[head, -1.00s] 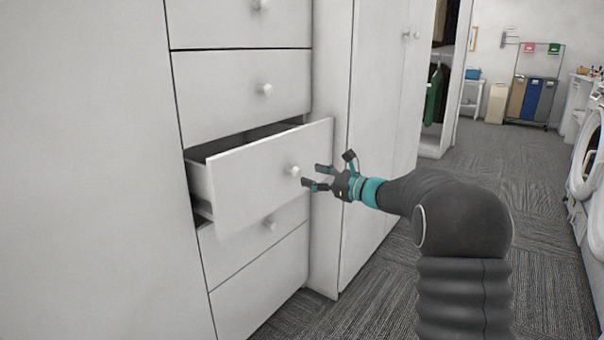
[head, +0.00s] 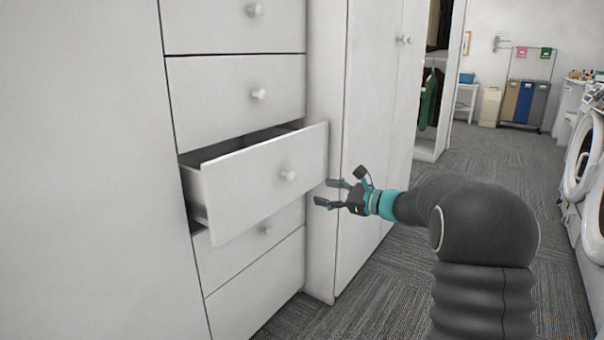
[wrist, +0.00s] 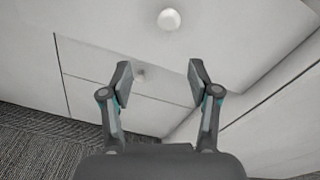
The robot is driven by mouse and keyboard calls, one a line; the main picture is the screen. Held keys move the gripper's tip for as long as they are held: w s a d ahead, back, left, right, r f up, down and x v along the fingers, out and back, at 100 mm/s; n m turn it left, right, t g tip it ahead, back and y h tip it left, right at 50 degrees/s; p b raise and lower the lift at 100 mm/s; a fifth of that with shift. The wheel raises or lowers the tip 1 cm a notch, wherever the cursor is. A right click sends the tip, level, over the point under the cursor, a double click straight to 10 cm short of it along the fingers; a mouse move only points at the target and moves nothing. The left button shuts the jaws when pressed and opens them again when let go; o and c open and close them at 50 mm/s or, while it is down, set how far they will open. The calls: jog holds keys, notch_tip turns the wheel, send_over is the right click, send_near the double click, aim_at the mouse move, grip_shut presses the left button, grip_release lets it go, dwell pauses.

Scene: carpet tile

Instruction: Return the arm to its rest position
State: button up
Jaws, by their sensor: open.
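My gripper (head: 327,193) is open and empty in the head view, to the right of the pulled-out drawer (head: 250,185) and apart from its round white knob (head: 288,175). In the wrist view both fingers of my gripper (wrist: 160,80) are spread with nothing between them. The knob (wrist: 169,19) shows beyond the fingertips near the top edge of the wrist view. My dark arm reaches in from the lower right of the head view.
The white drawer cabinet (head: 235,90) stands at the left, with shut drawers above and below the open one. White wardrobe doors (head: 375,110) stand behind my gripper. Front-loading machines (head: 585,160) line the right side. The grey carpet floor (head: 480,165) between is clear.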

jog(key=s+f+n+g+h, duration=0.2)
jog(key=s+f+n+g, duration=0.15)
jog(key=f, duration=0.45)
jog(key=s+f+n+g+h, duration=0.2)
jog(key=s+n, duration=0.1)
jog(key=s, duration=0.5)
jog(key=s+f+n+g+h, duration=0.2)
jog(key=s+n, duration=0.2)
jog(key=s, duration=0.3)
jog(key=s+d+r+n+h+p, duration=0.1)
jog(key=s+r+n+h, duration=0.1)
jog(key=s, duration=0.7)
jog(key=s+d+r+n+t+h, duration=0.1)
jog(key=s+r+n+h, duration=0.2)
jog(key=s, duration=0.6)
jog(key=s+d+r+n+t+h+p, duration=0.1)
jog(key=s+d+r+n+h, duration=0.1)
jog(key=s+n, duration=0.3)
jog(key=shift+s+r+h+p, duration=0.35)
jog(key=shift+s+r, duration=0.1)
jog(key=shift+s, duration=1.6)
